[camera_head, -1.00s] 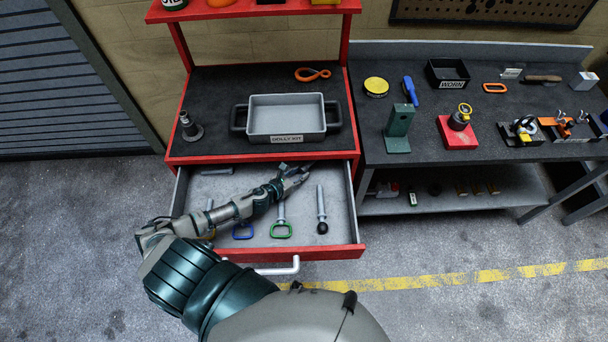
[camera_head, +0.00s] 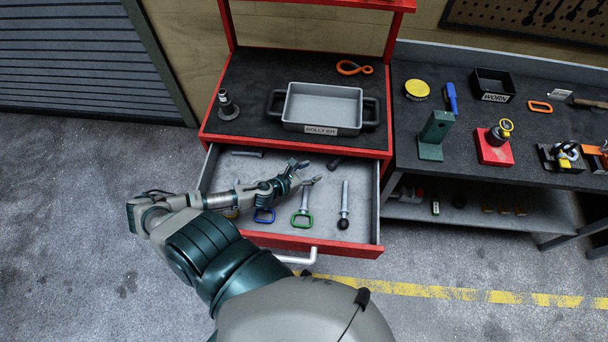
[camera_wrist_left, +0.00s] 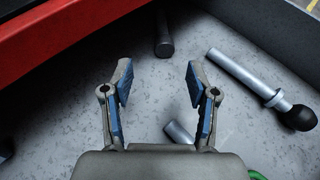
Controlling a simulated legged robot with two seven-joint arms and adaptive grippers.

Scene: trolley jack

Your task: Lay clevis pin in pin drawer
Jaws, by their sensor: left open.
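The open pin drawer (camera_head: 368,247) has a grey floor and a red front. A short dark pin (camera_head: 334,162) lies on its floor near the back; it also shows in the left wrist view (camera_wrist_left: 164,40), partly cut off at the top. I cannot tell surely whether it is the clevis pin. My left gripper (camera_head: 308,173) is over the drawer, left of this pin. In the left wrist view its fingers (camera_wrist_left: 158,88) are spread, with nothing between them. My right gripper is not in view.
Pins with a green handle (camera_head: 301,220), a blue handle (camera_head: 264,215) and a black knob (camera_head: 343,223) lie in the drawer. Another pin (camera_head: 246,153) lies at the back left. A grey tray (camera_head: 322,130) stands on the trolley above. A workbench (camera_head: 450,205) stands at the right.

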